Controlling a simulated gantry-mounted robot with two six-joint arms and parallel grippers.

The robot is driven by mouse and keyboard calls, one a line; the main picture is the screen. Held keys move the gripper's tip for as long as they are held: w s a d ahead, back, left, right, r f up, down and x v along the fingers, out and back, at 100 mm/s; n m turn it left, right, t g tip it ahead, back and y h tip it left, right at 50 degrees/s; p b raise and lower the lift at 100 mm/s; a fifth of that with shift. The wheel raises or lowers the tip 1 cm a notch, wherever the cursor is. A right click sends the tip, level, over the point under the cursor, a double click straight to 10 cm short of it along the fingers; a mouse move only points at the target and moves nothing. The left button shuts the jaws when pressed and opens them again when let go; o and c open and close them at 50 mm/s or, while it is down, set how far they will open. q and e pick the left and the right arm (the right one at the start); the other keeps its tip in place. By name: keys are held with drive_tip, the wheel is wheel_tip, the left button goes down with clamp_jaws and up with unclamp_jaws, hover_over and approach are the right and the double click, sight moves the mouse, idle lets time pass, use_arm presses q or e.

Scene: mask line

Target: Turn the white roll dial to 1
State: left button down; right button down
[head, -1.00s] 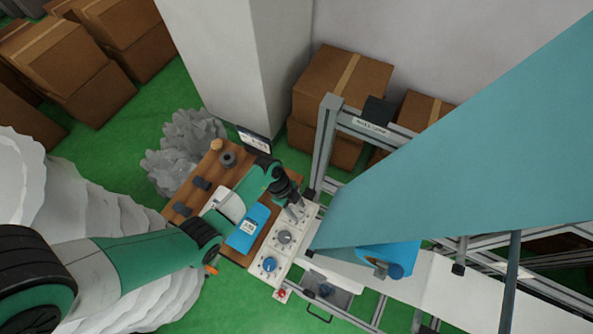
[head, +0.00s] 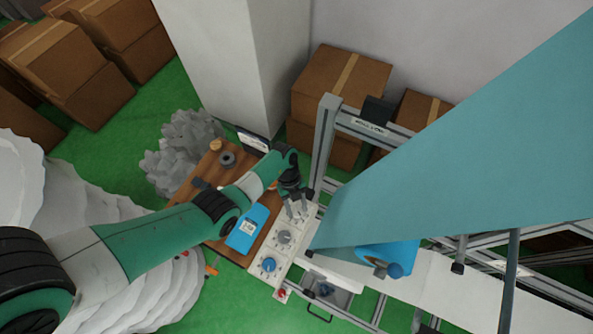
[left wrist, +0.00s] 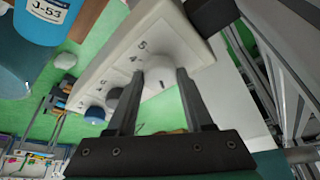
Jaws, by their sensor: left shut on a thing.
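The white roll dial (left wrist: 165,66) sits at the end of a pale control panel (left wrist: 122,50). In the left wrist view it lies between the two dark fingers of my left gripper (left wrist: 157,80), which are shut on it. Printed numbers such as 5 and 4 show beside the dial; I cannot tell which one it points at. In the head view my left gripper (head: 297,213) reaches down over the far end of the panel (head: 279,252) and mostly hides the white dial. My right gripper is in no view.
A grey dial (head: 284,237), a blue dial (head: 268,264) and a red button (head: 281,293) sit along the same panel. A blue labelled object (head: 247,229) lies on the wooden table beside it. A metal frame (head: 324,140) and teal sheet (head: 450,150) stand to the right.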

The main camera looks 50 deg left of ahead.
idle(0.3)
use_arm(q)
drive_tip(key=shift+c, duration=1.5)
unclamp_jaws()
drive_tip(key=shift+a+r, duration=0.1)
drive_tip(key=shift+r, duration=0.25)
drive_tip(key=p+v, duration=0.2)
drive_tip(key=v, duration=0.9)
drive_tip(key=shift+p, duration=0.4)
drive_tip(key=shift+f, duration=0.1)
